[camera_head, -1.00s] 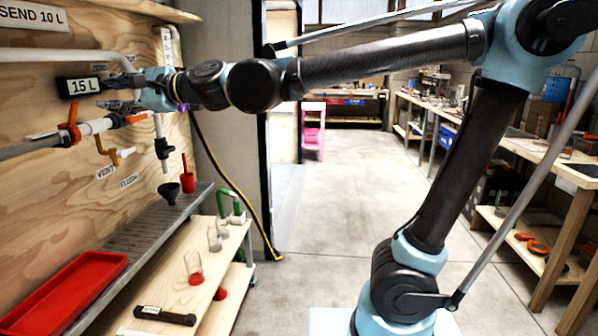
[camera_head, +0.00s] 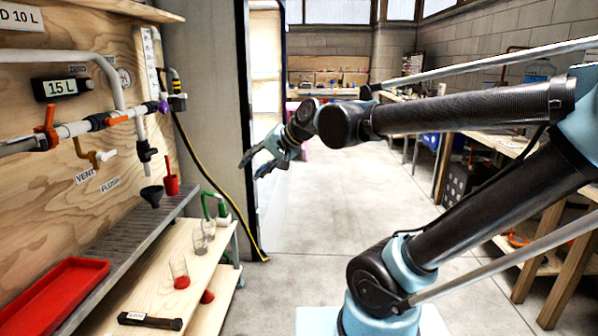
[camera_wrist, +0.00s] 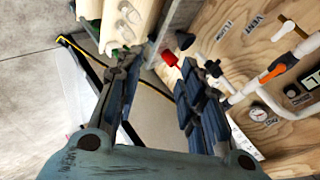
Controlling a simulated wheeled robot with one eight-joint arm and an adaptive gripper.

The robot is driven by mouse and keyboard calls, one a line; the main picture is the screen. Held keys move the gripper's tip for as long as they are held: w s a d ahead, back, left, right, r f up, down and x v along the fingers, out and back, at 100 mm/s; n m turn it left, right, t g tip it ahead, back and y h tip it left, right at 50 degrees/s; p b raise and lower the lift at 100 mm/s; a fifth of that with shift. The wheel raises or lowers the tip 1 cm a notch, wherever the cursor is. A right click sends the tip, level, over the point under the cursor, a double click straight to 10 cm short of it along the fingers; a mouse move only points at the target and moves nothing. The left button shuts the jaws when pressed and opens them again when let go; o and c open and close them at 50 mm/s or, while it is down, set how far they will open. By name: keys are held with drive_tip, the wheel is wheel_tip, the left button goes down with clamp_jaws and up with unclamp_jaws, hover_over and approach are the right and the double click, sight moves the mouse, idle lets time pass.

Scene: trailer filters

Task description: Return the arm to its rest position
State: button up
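My arm crosses the right half of the head view, its forearm reaching left. My gripper (camera_head: 256,166) is in mid-air in front of the grey door post, to the right of the plywood panel and its pipes. In the wrist view my gripper (camera_wrist: 150,75) has its two fingers spread wide apart. Nothing is held between them; the shelf, a red object and the panel show beyond the gap.
The plywood panel (camera_head: 60,190) carries pipes, orange-handled valves and a 15 L display (camera_head: 61,88). Below are a grey shelf (camera_head: 130,235), a red tray (camera_head: 52,296) and glass beakers. A yellow-black hose (camera_head: 215,185) runs to the floor. Open floor (camera_head: 330,220) lies mid-room; a workbench (camera_head: 500,142) stands right.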

drive_tip(key=s+d+f+g+h, duration=0.1)
drive_tip(key=s+d+f+h, duration=0.2)
drive_tip(key=d+f, duration=0.3)
drive_tip(key=s+d+f+h, duration=0.3)
drive_tip(key=d+f, duration=0.4)
drive_tip(key=d, duration=0.8)
drive_tip(key=s+d+f+g+h, duration=0.1)
drive_tip(key=s+d+f+h, duration=0.2)
drive_tip(key=d, duration=0.7)
wheel_tip(320, 180, down, 4)
drive_tip(key=shift+s+d+f+n+g, duration=0.1)
drive_tip(key=shift+s+d+n+g, duration=0.25)
drive_tip(key=shift+s, duration=0.6)
drive_tip(key=shift+w+f, duration=0.2)
drive_tip(key=shift+w, duration=0.3)
